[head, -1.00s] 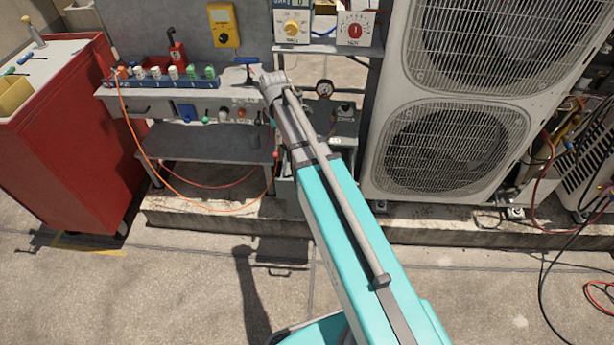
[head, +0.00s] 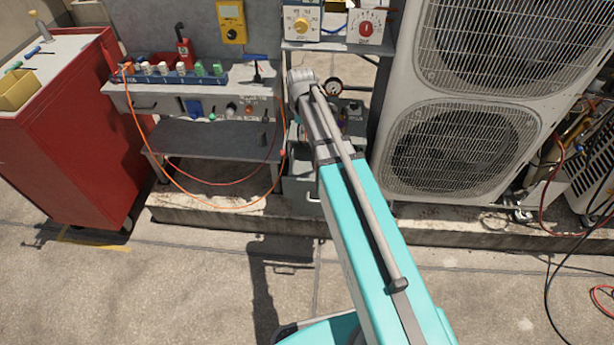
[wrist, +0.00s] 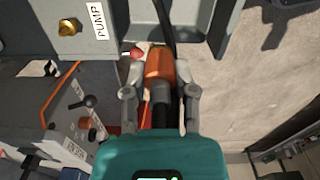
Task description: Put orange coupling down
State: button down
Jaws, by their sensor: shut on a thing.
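In the wrist view my gripper (wrist: 160,94) is shut on the orange coupling (wrist: 160,68), with one finger on each side of it. A black hose (wrist: 165,22) runs from the coupling's far end toward the top of the picture. The coupling is beside a grey box marked PUMP (wrist: 97,22) that carries a brass fitting (wrist: 68,27). I cannot tell whether the coupling touches anything besides my fingers. In the head view my own arm hides the gripper and the coupling.
The grey workbench (head: 210,140) stands left of my arm, with a red cabinet (head: 60,130) farther left. A large condenser unit (head: 460,110) stands close on the right. An orange cable (head: 150,160) hangs off the bench front. The concrete floor in front is mostly clear.

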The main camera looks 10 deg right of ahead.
jog(key=s+d+f+b, duration=0.1)
jog(key=s+f+b, duration=0.2)
jog(key=s, duration=1.2)
jog(key=shift+s+f+m, duration=0.15)
jog(key=shift+s+m, duration=0.1)
jog(key=shift+m, duration=0.15)
jog(key=shift+w, duration=0.1)
jog(key=w+f+b, duration=0.2)
jog(key=w, duration=0.2)
jog(key=w+f+b, duration=0.3)
jog(key=w, duration=0.1)
jog(key=w+f+b, duration=0.3)
jog(key=w, duration=0.1)
jog(key=shift+d, duration=0.3)
jog(key=shift+w+f+b, duration=0.5)
jog(key=shift+b, duration=0.1)
jog(key=shift+w+f+b, duration=0.45)
jog(key=shift+f+b, duration=1.55)
